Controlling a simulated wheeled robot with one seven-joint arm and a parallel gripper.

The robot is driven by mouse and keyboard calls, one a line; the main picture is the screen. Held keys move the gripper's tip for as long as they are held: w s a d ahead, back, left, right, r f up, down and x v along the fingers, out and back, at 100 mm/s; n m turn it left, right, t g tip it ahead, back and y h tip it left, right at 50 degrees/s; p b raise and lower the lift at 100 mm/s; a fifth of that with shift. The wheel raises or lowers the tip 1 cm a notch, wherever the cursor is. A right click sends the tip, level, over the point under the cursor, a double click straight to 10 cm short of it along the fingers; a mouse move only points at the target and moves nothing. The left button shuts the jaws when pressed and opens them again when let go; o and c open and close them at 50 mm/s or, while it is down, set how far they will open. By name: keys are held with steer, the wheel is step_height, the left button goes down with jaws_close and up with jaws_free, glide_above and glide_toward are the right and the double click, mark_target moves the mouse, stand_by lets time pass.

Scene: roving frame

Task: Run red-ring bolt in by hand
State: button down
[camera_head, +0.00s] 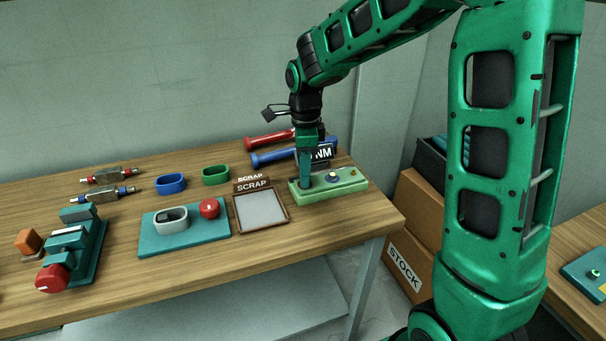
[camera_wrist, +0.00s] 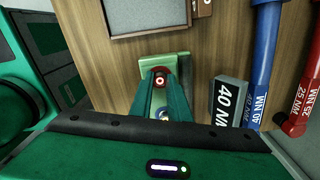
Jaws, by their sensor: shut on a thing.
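My gripper (camera_head: 304,184) reaches straight down onto the left end of a pale green block (camera_head: 330,194) at the bench's right end. In the wrist view its fingers (camera_wrist: 160,84) are shut on the red-ring bolt (camera_wrist: 159,79), which shows a red ring around a pale centre. The bolt's shank is hidden, so I cannot tell how deep it sits. The green block (camera_wrist: 150,61) lies under the fingers. A blue-ringed bolt (camera_head: 333,178) stands mid-block and partly shows between the fingers in the wrist view (camera_wrist: 164,115). A small yellow spot (camera_head: 353,172) marks the block's right end.
A teal mat (camera_head: 185,238) and a vise-like fixture (camera_head: 92,255) stand further left.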

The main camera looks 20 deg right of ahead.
steer(key=shift+w+a+r, duration=0.15)
steer(key=shift+w, duration=0.1)
steer(key=c, duration=1.7)
jaws_free()
steer(key=shift+o, duration=0.2)
steer(key=shift+s, duration=0.1)
step_height(320, 180, up, 10)
steer(key=shift+r, duration=0.25)
